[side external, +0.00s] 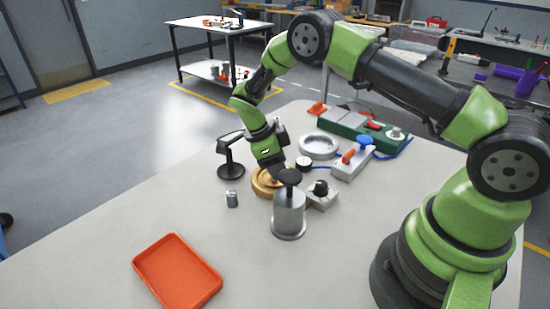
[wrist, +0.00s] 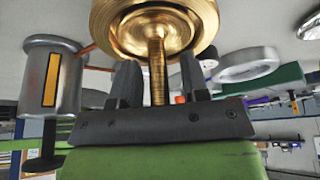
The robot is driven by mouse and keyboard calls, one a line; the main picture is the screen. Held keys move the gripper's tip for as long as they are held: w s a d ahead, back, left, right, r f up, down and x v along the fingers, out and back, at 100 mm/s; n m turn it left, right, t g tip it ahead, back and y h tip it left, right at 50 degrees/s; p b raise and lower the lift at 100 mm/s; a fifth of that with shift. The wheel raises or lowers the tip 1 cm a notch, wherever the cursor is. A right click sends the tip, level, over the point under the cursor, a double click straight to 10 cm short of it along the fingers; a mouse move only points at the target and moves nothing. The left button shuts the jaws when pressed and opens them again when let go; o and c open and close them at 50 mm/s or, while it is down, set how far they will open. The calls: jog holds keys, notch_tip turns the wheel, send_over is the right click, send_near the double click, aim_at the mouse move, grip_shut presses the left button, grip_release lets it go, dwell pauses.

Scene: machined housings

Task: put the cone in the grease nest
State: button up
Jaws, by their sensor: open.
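A round brass piece (side external: 262,184) lies flat on the table below my gripper (side external: 270,163). In the wrist view the brass piece (wrist: 205,22) is a wide grooved disc with a thin ridged post (wrist: 157,72) at its centre. My gripper (wrist: 159,80) is open, one finger on each side of the post. The fingers appear apart from the post. In the side view my wrist hides part of the brass piece. I cannot tell which thing is the cone or the grease nest; a silver ring (side external: 319,147) and a small grey cylinder (side external: 232,199) are also there.
A steel canister (side external: 288,216) with a black knob stands close to my gripper, also in the wrist view (wrist: 52,80). A black stand (side external: 231,168), a small block with a black knob (side external: 320,199) and a green fixture (side external: 350,128) surround it. An orange tray (side external: 177,270) lies front left.

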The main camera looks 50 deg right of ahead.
jog(key=v, duration=1.2)
jog(key=shift+r, duration=0.15)
jog(key=s+a+r+n+t+y, duration=0.1)
jog(key=s+r+n+t+y, duration=0.15)
jog(key=s+r+n, duration=0.45)
jog(key=s+a+r+n+t+y, duration=0.1)
jog(key=s+r+n+t, duration=0.3)
jog(key=r, duration=0.5)
jog(key=s+a+n+t+y, duration=0.1)
jog(key=s+n+t, duration=0.3)
jog(key=s+n, duration=0.8)
jog(key=shift+s+a+r+y, duration=0.15)
jog(key=shift+s+a+y, duration=0.25)
jog(key=shift+s, duration=0.25)
jog(key=shift+o, duration=0.2)
